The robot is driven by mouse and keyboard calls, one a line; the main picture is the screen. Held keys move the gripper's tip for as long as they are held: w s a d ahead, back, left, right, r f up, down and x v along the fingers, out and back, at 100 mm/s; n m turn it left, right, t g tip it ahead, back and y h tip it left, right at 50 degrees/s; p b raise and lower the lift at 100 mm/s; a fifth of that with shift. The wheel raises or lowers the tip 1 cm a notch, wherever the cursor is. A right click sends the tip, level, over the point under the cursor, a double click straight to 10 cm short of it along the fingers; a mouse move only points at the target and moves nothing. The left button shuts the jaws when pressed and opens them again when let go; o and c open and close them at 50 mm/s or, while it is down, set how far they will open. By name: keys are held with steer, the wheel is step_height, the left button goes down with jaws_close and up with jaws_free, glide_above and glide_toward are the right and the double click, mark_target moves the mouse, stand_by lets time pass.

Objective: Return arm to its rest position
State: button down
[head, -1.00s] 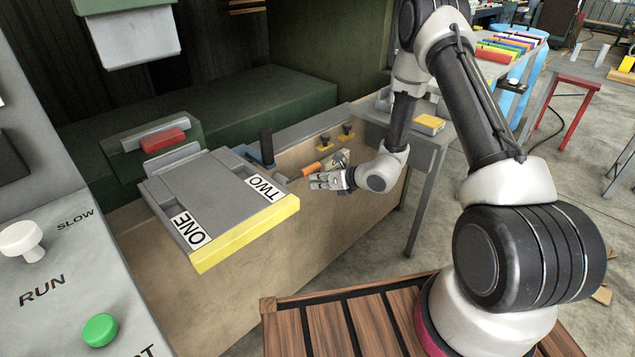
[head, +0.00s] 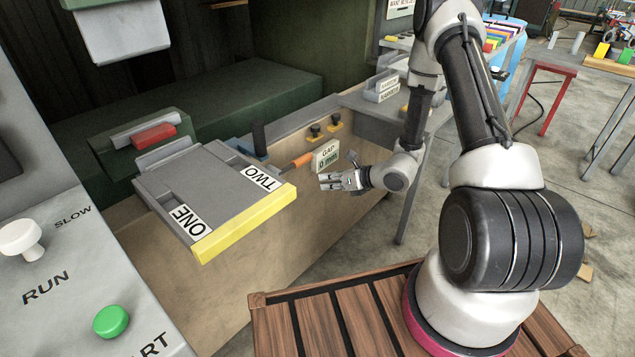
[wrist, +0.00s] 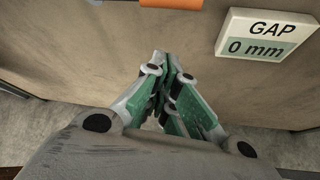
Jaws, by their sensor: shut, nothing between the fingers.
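My gripper (head: 324,181) is shut and empty. In the head view it hangs in front of the tan side panel of the bench, to the right of the yellow-edged plate and below the gap sign (head: 326,156). In the wrist view the fingers of my gripper (wrist: 162,60) are together, pointing toward the tan panel (wrist: 100,40). The sign, reading "GAP 0 mm", also shows there (wrist: 266,36) at the upper right, apart from the fingers. My arm is bent down from above, on the right side of the head view.
A grey plate marked ONE and TWO has a yellow front edge (head: 245,223). An orange handle (head: 302,161) and yellow-based knobs (head: 315,131) are behind my gripper. A control panel with a green button (head: 111,321) stands at left. A grey side table (head: 385,125) is close behind my arm.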

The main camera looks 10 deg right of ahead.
steer(key=s+r+n+g+y, duration=0.1)
steer(key=s+r+n+g, duration=0.3)
steer(key=s, duration=0.3)
steer(key=s+d+r+n+g, duration=0.1)
steer(key=s+r+n+g, duration=0.2)
steer(key=s+n, duration=0.4)
steer(key=s+r+n+g+y, duration=0.1)
steer(key=s+r+n+g, duration=0.3)
steer(key=s, duration=0.3)
steer(key=s+d+r+n+t+h, duration=0.1)
steer(key=s+d+r+n+h, duration=0.3)
steer(key=d+r+n, duration=0.3)
steer(key=s+d+r+n+h, duration=0.4)
steer(key=d+r+n+h, duration=0.15)
steer(key=r, duration=0.25)
step_height(320, 180, up, 11)
steer(key=s+n+t+h, duration=0.1)
steer(key=n+t, duration=0.2)
steer(key=t, duration=0.2)
steer(key=shift+s+d+r+n+t, duration=0.15)
steer(key=shift+s+d+n+t, duration=0.2)
steer(key=shift+s+d+t, duration=0.1)
